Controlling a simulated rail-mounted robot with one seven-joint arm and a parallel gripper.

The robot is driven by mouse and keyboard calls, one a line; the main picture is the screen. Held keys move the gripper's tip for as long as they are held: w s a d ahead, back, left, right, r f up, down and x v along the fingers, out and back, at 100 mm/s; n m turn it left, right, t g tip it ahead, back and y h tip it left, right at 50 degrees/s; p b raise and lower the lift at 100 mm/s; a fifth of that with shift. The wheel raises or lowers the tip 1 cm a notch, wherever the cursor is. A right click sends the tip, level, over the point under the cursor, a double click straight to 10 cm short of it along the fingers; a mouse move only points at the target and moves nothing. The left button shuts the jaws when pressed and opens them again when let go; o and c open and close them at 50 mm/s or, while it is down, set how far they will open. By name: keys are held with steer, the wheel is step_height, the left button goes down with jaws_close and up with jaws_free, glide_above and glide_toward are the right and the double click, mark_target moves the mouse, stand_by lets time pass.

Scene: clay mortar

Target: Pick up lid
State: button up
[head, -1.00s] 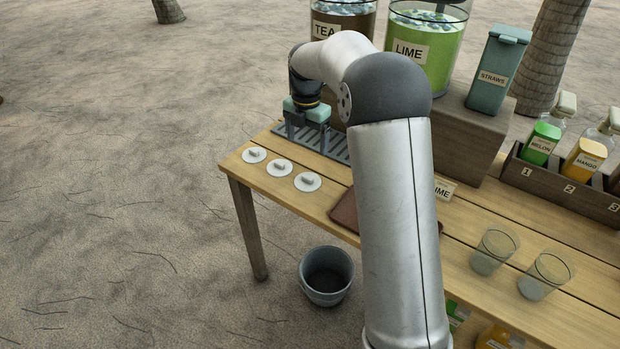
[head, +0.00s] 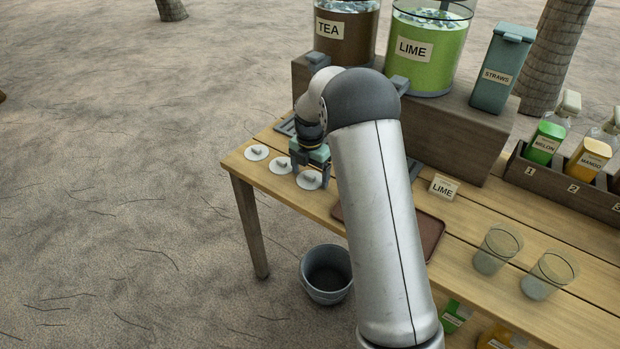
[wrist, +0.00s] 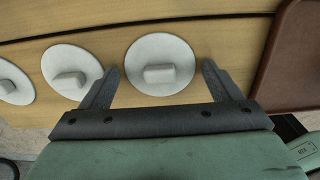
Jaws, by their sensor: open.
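Three round white lids with small raised grips lie in a row on the left end of the wooden table. In the head view they are the left lid (head: 256,152), the middle lid (head: 279,165) and the right lid (head: 309,180). My gripper (head: 309,176) is over the right lid. In the wrist view my gripper (wrist: 159,80) is open, its fingers on either side of the near part of the right lid (wrist: 160,50). The gap in height is hard to tell.
A brown tray (head: 432,235) lies close to the right of the lids, partly behind my arm. Behind stand a wooden riser (head: 460,135) with dispensers and a straws box (head: 502,70). Two clear cups (head: 497,248) stand at right. A grey bucket (head: 327,272) is on the ground.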

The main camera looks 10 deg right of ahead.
steer(key=shift+c, duration=0.4)
steer(key=c, duration=0.7)
steer(key=shift+r, duration=0.15)
steer(key=shift+c, duration=0.2)
